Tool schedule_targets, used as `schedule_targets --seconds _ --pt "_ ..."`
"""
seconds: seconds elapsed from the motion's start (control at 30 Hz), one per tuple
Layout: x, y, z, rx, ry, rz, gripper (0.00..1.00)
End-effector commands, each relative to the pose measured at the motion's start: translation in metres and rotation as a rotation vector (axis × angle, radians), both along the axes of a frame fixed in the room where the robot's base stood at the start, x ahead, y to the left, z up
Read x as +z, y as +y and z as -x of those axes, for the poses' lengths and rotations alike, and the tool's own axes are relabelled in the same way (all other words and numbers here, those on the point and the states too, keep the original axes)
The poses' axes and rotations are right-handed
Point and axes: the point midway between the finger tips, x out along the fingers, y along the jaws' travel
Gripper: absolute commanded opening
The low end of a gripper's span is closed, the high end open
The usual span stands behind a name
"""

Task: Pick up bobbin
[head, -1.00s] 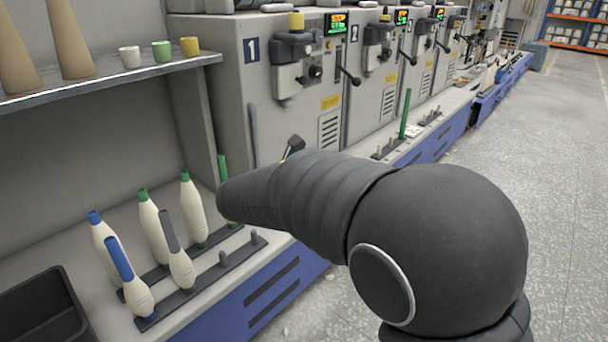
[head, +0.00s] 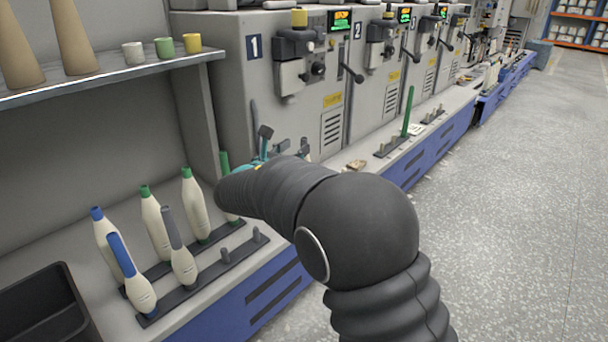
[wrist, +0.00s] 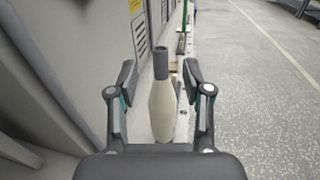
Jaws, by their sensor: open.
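In the wrist view, a cream bobbin (wrist: 163,106) with a dark grey tip stands upright between the two fingers of my gripper (wrist: 163,75). The fingers are open, with a gap visible on each side of the bobbin. In the head view, my arm hides most of my gripper (head: 284,143) and that bobbin's body. On the peg rails (head: 208,270) at left stand several cream bobbins: blue-tipped (head: 108,245), green-tipped (head: 195,212) and a leaning grey-tipped one (head: 183,262). Another green-tipped bobbin (head: 225,165) is partly hidden by my arm.
A shelf (head: 110,80) with cones and small cups overhangs the left. A black bin (head: 40,310) sits at lower left. Grey machines (head: 290,110) line the back of the bench. The floor (head: 510,200) at right is clear.

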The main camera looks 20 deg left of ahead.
Motion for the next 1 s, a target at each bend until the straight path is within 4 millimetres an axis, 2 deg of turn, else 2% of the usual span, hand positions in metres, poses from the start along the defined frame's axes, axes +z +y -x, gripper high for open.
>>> schedule_targets --seconds 0.4,0.7,0.9,1.0 --pt "-0.001 -0.010 -0.047 -0.001 0.000 0.000 0.50" --pt "0.000 -0.011 -0.051 -0.001 0.000 -0.001 0.50" --pt "0.000 -0.011 -0.051 -0.001 0.000 -0.001 0.00" --pt "0.000 -0.011 -0.050 -0.001 0.000 -0.001 0.00"
